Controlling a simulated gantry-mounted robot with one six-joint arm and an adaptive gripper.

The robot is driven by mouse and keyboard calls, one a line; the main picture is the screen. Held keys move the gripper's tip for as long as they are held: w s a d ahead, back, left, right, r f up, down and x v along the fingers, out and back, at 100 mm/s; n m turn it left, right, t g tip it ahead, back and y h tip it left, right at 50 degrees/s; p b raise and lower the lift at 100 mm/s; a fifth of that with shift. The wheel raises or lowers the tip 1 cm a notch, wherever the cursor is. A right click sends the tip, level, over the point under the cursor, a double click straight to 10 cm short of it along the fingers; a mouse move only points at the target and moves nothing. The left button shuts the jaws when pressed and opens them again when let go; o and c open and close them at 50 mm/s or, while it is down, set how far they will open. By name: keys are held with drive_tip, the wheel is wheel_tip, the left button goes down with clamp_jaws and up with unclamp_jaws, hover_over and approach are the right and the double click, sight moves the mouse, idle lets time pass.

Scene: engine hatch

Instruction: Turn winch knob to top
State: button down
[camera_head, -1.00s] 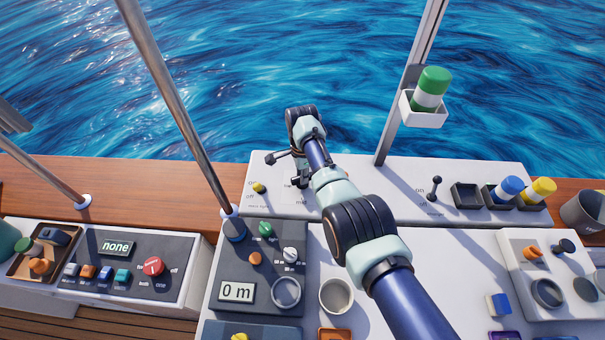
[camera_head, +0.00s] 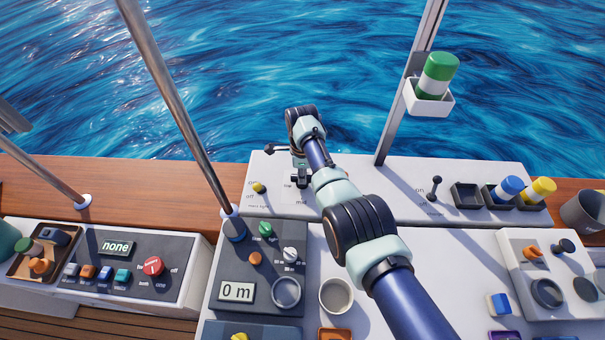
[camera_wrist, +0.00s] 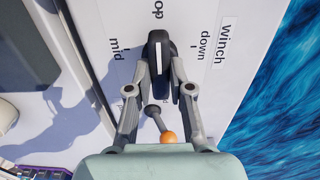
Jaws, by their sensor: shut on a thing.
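The winch knob (camera_wrist: 158,48) is black with a white line along its top, seen in the wrist view on the white panel. The line runs up and down in that picture. My gripper (camera_wrist: 160,74) is shut on the knob, one finger on each side. The panel has a "Winch" label (camera_wrist: 226,43), with "down" and "mid" printed around the knob. Other print is partly hidden by my fingers. In the head view my gripper (camera_head: 300,180) is low over the back panel, and the knob is hidden there.
A lever with an orange ball (camera_wrist: 168,137) stands close by the knob in the wrist view. In the head view a yellow-topped switch (camera_head: 259,188) is left of my gripper, and a black lever (camera_head: 436,187) is to the right. A metal pole (camera_head: 175,95) rises at left.

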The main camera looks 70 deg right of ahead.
drive_tip(key=shift+r, duration=0.1)
drive_tip(key=c, duration=1)
unclamp_jaws()
drive_tip(key=shift+c, duration=0.2)
wheel_tip(320, 180, up, 12)
